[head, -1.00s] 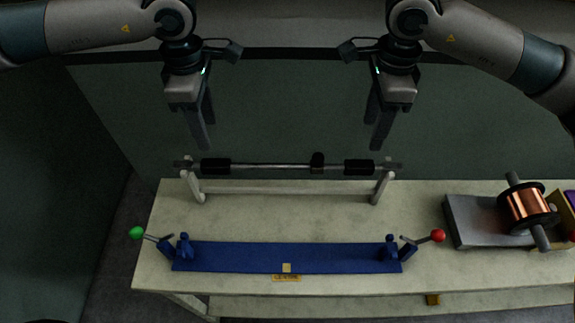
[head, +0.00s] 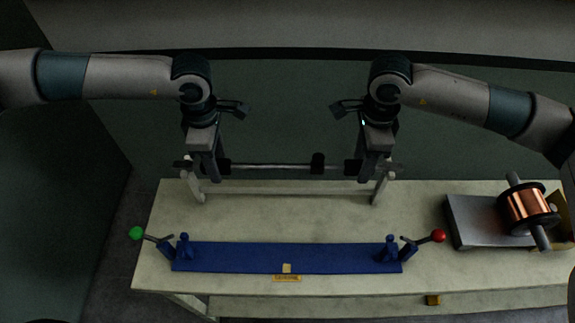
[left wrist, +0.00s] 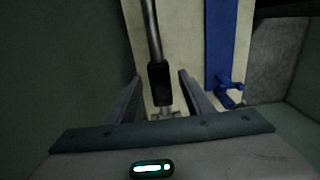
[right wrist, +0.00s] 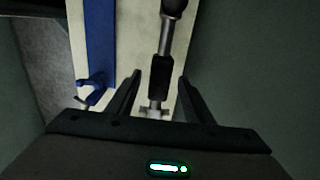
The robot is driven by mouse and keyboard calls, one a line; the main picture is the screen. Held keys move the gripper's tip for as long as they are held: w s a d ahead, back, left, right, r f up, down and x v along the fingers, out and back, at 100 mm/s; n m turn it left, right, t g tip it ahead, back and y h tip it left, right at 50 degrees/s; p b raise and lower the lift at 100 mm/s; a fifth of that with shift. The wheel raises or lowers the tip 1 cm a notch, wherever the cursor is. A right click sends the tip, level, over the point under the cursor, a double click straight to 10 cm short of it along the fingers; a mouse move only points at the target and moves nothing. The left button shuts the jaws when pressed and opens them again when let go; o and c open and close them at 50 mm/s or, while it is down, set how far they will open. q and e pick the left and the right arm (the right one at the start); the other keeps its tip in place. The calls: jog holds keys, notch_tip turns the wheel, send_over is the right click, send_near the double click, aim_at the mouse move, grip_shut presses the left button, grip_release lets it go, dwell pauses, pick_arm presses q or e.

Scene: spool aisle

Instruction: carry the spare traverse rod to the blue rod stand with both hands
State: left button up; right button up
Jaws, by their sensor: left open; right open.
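The spare traverse rod (head: 265,167) is a thin metal bar with black grips and a black collar, lying level across a pale rack (head: 290,187) at the back of the bench. My left gripper (head: 212,178) is open at the rod's left black grip, which shows between its fingers in the left wrist view (left wrist: 160,84). My right gripper (head: 370,180) is open at the right black grip, which shows between its fingers in the right wrist view (right wrist: 160,76). The blue rod stand (head: 290,258) lies nearer on the bench, with an upright holder at each end, and is empty.
A green-knobbed lever (head: 136,233) and a red-knobbed lever (head: 438,236) flank the stand. A yellow label (head: 287,278) is on the front edge. The bench (head: 280,222) between rack and stand is clear.

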pick_arm(q)
grip_shut()
pick_arm(e)
grip_shut()
jog(key=shift+r, duration=0.1)
dwell(1.1)
